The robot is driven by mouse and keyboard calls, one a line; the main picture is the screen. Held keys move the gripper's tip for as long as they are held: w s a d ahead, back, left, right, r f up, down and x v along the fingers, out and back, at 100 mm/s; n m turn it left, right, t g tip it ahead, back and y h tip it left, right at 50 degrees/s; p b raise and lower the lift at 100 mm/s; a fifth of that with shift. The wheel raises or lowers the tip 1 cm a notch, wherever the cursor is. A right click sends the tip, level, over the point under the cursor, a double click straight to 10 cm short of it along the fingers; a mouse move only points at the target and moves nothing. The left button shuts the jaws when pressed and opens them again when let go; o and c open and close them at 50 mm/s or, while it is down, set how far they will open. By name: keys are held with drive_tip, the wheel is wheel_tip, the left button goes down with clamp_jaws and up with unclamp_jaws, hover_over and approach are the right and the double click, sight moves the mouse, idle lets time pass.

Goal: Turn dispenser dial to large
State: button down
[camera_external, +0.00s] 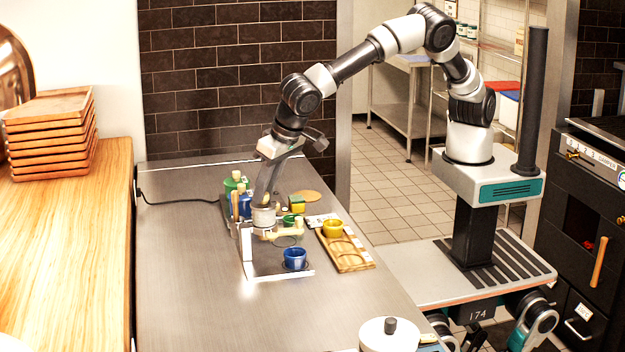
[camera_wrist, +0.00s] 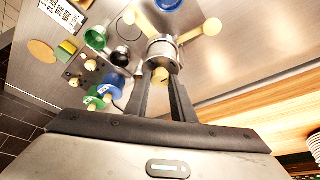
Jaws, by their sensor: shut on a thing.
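The dispenser (camera_external: 247,245) stands on the steel counter, with a metal head and pale wooden handles (camera_external: 285,233). My gripper (camera_external: 264,203) reaches down from above onto the head. In the wrist view, my gripper (camera_wrist: 163,76) has its two dark fingers at a round metal dial (camera_wrist: 162,52) and is shut on it. The pale handles (camera_wrist: 190,32) spread out just beyond the dial. I cannot read any size mark, so the dial's setting is unclear. A blue cup (camera_external: 295,258) stands at the dispenser's base.
Stacked wooden trays (camera_external: 50,130) sit on the left wooden counter. The front steel counter is mostly clear.

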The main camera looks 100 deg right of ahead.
drive_tip(key=c, duration=1.5)
unclamp_jaws()
drive_tip(key=v, duration=1.7)
drive_tip(key=shift+r, duration=0.2)
